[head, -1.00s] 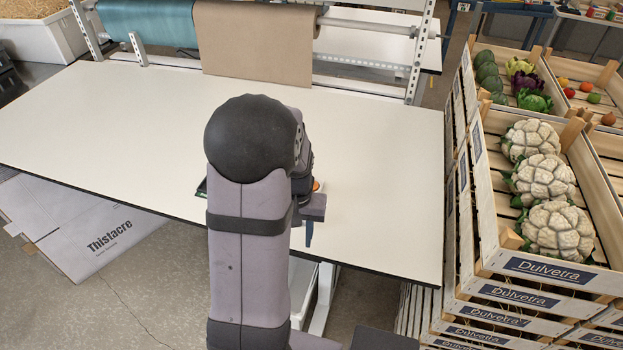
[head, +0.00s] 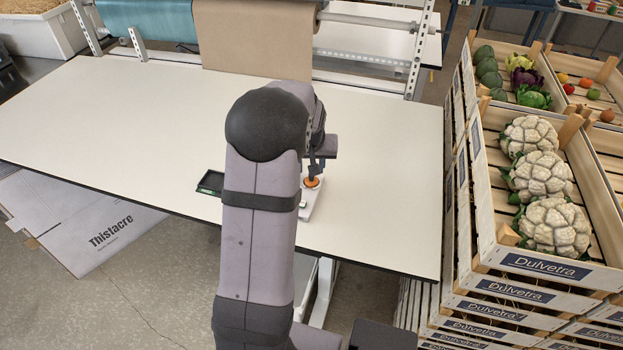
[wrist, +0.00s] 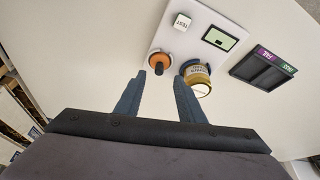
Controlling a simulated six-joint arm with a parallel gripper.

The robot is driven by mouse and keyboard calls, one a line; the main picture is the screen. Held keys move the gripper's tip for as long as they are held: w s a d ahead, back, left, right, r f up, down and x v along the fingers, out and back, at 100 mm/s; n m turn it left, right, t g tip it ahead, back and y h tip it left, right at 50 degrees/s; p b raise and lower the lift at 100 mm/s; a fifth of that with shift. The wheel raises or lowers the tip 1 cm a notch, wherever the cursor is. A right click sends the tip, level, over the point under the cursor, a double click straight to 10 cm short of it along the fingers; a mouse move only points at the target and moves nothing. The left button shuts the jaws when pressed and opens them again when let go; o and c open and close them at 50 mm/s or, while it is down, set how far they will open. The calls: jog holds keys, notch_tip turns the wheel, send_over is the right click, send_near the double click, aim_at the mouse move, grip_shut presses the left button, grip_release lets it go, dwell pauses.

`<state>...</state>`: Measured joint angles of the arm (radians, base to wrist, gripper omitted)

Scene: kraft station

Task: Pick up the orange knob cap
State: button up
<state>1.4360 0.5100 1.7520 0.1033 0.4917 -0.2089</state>
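The orange knob cap (wrist: 160,59) sits on a white panel (wrist: 197,15) in the wrist view, with a dark bar across it. In the head view the orange cap (head: 312,182) shows just under my gripper (head: 314,166). In the wrist view my gripper (wrist: 159,80) is open, its two fingers apart with nothing between them. The cap lies just beyond the fingertips, nearer the left finger. My arm hides part of the panel in the head view.
A dark tray (wrist: 262,68) marked PASS and FAIL lies farther right. The panel bears a TEST button (wrist: 181,22) and a green display (wrist: 220,39). The white table (head: 120,130) is largely clear.

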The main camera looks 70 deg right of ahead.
aim_at(311, 179)
jog(key=shift+d+f, duration=0.1)
jog(key=shift+f, duration=0.15)
jog(key=shift+p, duration=0.3)
jog(key=shift+p+x, duration=1.65)
jog(key=shift+x, duration=0.9)
jog(key=shift+d, duration=0.15)
grip_shut()
